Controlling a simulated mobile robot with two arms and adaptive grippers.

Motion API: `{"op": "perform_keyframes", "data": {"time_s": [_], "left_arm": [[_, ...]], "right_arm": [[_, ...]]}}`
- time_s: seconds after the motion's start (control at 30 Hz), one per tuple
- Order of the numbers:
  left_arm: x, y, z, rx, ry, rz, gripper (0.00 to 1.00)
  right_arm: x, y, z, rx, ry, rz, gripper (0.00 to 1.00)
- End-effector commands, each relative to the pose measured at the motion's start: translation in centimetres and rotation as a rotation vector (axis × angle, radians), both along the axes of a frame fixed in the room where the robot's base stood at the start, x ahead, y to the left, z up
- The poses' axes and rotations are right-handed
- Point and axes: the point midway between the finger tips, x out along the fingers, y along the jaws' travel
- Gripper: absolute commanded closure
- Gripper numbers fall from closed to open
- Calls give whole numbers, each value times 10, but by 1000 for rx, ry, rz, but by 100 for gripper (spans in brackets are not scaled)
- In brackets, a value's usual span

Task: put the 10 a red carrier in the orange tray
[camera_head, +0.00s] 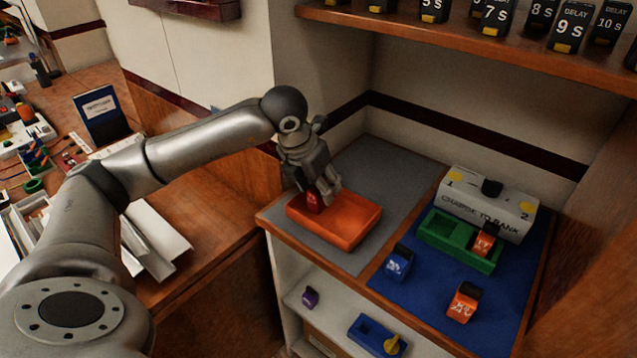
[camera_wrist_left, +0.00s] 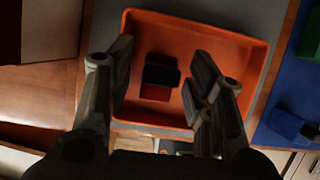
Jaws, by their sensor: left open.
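The red carrier (camera_head: 313,202) is inside the orange tray (camera_head: 350,240), near its left end. The wrist view shows the red carrier (camera_wrist_left: 155,93) with its dark top on the floor of the orange tray (camera_wrist_left: 245,45), clear of the walls. My left gripper (camera_head: 322,194) is over the tray, pointing down. In the wrist view my left gripper (camera_wrist_left: 160,84) is open, with one finger on each side of the carrier and a gap to each. The carrier's rating cannot be read. My right gripper is not in view.
A blue carrier (camera_head: 397,263) and an orange carrier (camera_head: 464,301) stand on the blue mat (camera_head: 420,295). A green tray (camera_head: 440,228) holds another orange carrier (camera_head: 484,243) before the grey charge bank (camera_head: 490,205). A shelf (camera_head: 480,45) with black delay blocks overhangs the back.

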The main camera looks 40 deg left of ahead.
Motion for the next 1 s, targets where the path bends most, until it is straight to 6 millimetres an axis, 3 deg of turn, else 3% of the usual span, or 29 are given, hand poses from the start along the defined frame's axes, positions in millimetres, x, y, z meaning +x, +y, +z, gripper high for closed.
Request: {"op": "perform_keyframes", "data": {"time_s": [0.5, 0.7, 1.0], "left_arm": [[-38, 3, 94, 0, -5, 0, 52], [-45, 3, 110, 0, -1, 0, 52], [-46, 3, 112, 0, -1, 0, 52]], "right_arm": [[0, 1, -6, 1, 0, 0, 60], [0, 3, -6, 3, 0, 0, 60], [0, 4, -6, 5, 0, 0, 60]]}}
